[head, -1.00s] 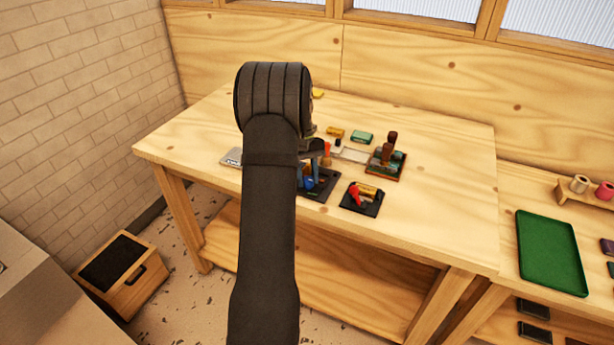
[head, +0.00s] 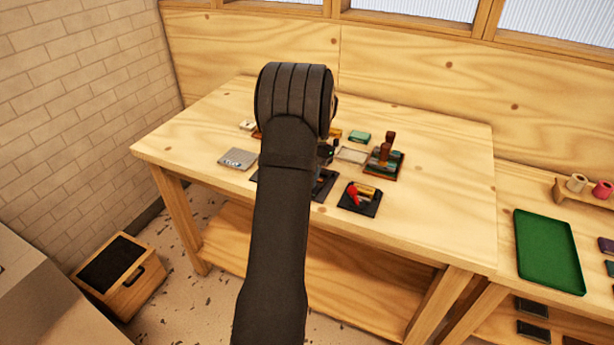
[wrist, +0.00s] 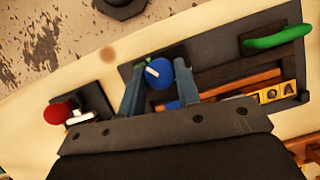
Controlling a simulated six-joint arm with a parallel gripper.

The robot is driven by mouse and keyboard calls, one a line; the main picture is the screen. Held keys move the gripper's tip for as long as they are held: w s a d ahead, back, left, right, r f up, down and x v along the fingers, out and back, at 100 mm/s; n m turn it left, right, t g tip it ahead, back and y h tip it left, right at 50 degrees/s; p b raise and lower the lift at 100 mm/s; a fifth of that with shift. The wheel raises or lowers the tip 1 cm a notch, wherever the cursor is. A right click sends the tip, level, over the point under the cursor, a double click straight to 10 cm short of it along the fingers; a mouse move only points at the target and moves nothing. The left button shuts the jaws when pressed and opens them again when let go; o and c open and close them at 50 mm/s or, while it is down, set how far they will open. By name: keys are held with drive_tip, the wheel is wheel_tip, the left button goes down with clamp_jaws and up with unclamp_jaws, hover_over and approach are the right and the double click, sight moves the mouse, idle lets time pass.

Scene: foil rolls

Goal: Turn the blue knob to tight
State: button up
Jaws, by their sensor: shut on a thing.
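The blue knob (wrist: 158,76) is in the wrist view, on a dark panel (wrist: 127,72). A short white pointer mark on its face slants toward the upper left. My gripper (wrist: 160,84) has one finger on each side of the knob and is shut on it. I cannot read any tight marking. In the head view my own arm hides the knob and most of the gripper; only part of the dark panel (head: 323,187) shows beside the arm.
A red knob (wrist: 57,112) on a dark base is at the left in the wrist view. A green tray (head: 547,252) lies on the right-hand bench. The table's right side is clear.

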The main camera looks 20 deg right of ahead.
drive_tip(key=shift+m+t, duration=0.3)
drive_tip(key=shift+m, duration=0.4)
drive_tip(key=o, duration=1)
drive_tip(key=shift+c, duration=0.2)
drive_tip(key=v, duration=1.7)
drive_tip(key=shift+d, duration=0.35)
drive_tip(key=shift+r, duration=0.1)
drive_tip(key=x, duration=1.7)
drive_tip(key=shift+a, duration=0.35)
